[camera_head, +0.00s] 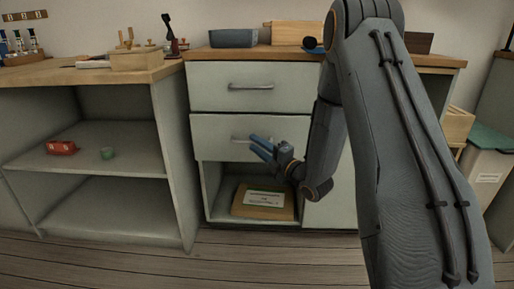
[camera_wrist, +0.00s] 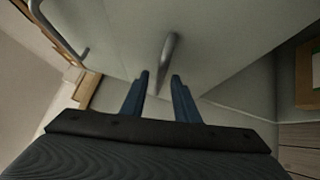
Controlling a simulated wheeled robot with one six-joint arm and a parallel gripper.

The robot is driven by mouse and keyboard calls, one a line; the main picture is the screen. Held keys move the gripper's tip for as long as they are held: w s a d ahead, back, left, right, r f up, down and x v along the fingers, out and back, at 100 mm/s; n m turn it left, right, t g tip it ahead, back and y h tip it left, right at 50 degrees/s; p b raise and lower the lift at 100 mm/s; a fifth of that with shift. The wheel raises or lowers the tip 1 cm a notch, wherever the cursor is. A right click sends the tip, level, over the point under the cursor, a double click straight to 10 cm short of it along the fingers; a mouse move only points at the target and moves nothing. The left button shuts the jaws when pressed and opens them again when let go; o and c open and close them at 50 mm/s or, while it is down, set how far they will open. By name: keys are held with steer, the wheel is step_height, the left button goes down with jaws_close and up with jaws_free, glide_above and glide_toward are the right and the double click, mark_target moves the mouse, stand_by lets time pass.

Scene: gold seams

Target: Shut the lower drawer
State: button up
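The lower drawer (camera_head: 218,132) is a pale grey front with a metal bar handle, below a similar upper drawer (camera_head: 215,88). In the head view its front looks close to flush with the upper one; I cannot tell whether a small gap remains. The handle (camera_wrist: 168,52) lies just beyond and between the tips. Part of the handle is hidden behind the fingers in the head view.
Below the drawers is an open compartment with a brown box (camera_head: 247,212). An open shelf unit (camera_head: 75,165) stands to the left, holding a red item (camera_head: 61,148) and a green cup (camera_head: 107,153). A grey bin (camera_head: 233,38) sits on the counter. Bare floor (camera_head: 150,262) lies in front.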

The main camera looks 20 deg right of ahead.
jaws_close()
steer(key=shift+w, duration=0.15)
steer(key=shift+w+d, duration=0.25)
steer(key=shift+w, duration=0.3)
steer(key=shift+w+d, duration=0.2)
steer(key=shift+w, duration=0.3)
jaws_free()
steer(key=p+v, duration=0.2)
steer(key=v, duration=0.5)
steer(key=shift+s, duration=0.35)
